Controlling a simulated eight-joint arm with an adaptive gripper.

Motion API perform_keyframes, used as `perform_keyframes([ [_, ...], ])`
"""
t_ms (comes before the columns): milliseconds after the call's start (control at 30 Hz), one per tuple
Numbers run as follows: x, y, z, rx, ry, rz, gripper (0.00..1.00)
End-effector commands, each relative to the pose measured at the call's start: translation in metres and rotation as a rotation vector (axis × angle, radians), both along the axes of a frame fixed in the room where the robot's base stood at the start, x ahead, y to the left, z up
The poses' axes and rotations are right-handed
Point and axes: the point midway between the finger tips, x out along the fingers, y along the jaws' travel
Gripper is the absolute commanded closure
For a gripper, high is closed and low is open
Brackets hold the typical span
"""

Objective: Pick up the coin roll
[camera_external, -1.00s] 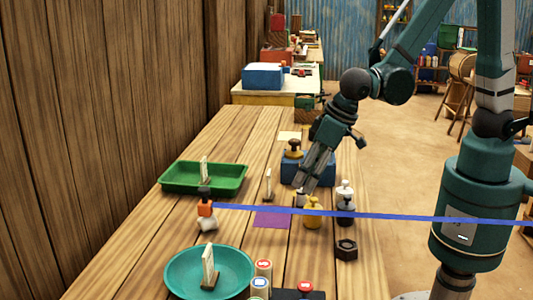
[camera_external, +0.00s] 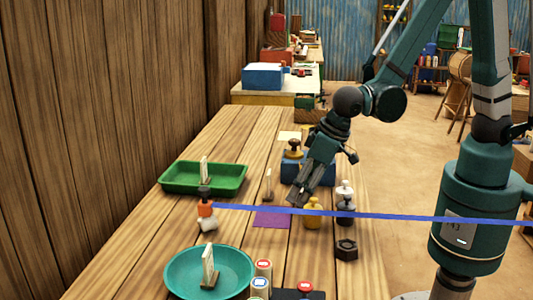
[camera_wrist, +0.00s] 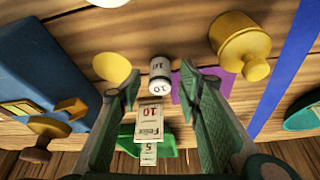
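A small white cylinder marked "10", which looks like the coin roll (camera_wrist: 159,76), stands on the wooden table in the wrist view. It is between and just beyond my fingertips, with a gap on each side. My gripper (camera_wrist: 163,88) is open and empty. In the external view my gripper (camera_external: 297,199) points down close to the table, beside the purple mat (camera_external: 271,218), and hides the cylinder. Other short cylinders with a red top (camera_external: 263,267) and a blue top (camera_external: 259,285) stand by the teal dish (camera_external: 180,284).
A yellow knobbed weight (camera_wrist: 240,42) stands close on the right in the wrist view, and a blue box (camera_wrist: 40,70) on the left. A "10" card (camera_wrist: 149,117) stands near the cylinder. A blue strip (camera_external: 400,217) crosses the external view. The green tray (camera_external: 180,186) lies further left.

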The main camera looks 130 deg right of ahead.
Motion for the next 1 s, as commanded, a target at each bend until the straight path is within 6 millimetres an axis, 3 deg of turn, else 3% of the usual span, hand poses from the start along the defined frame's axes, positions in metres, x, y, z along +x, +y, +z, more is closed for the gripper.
perform_keyframes([
  [200, 0.0, 0.0, 0.0, 0.0, 0.0, 0.0, 0.66],
  [467, 0.0, 0.0, 0.0, 0.0, 0.0, 0.0, 0.98],
  [767, 0.0, 0.0, 0.001, 0.0, 0.0, 0.0, 0.98],
  [1000, 0.0, 0.0, 0.013, 0.0, 0.0, 0.0, 0.98],
])
